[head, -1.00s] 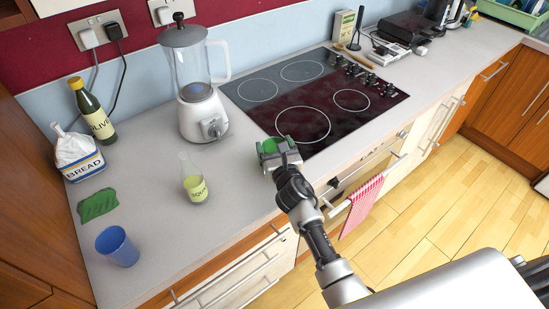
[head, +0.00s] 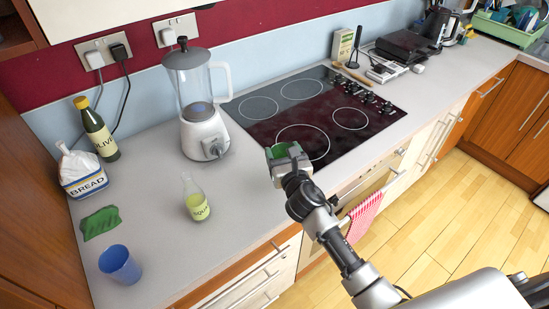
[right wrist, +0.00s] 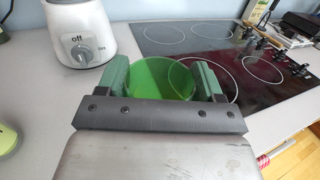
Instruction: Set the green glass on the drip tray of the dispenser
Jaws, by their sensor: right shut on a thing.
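The green glass (right wrist: 160,78) is between the fingers of my right gripper (right wrist: 161,72) in the right wrist view, with its open rim facing up. In the head view my right gripper (head: 287,155) is shut on the green glass (head: 279,150), in front of the hob's near left edge. The glass is mostly hidden by the fingers, and its height above the counter is hard to tell. I cannot make out the dispenser or its drip tray in either view. My left gripper is not in view.
The hob (head: 315,112) lies beyond the gripper. A blender (head: 205,130), a squash bottle (head: 196,200), a blue cup (head: 120,264), a green cloth (head: 100,222), a bread bag (head: 82,172) and an olive bottle (head: 97,130) stand to the left. Clear counter lies between the squash bottle and gripper.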

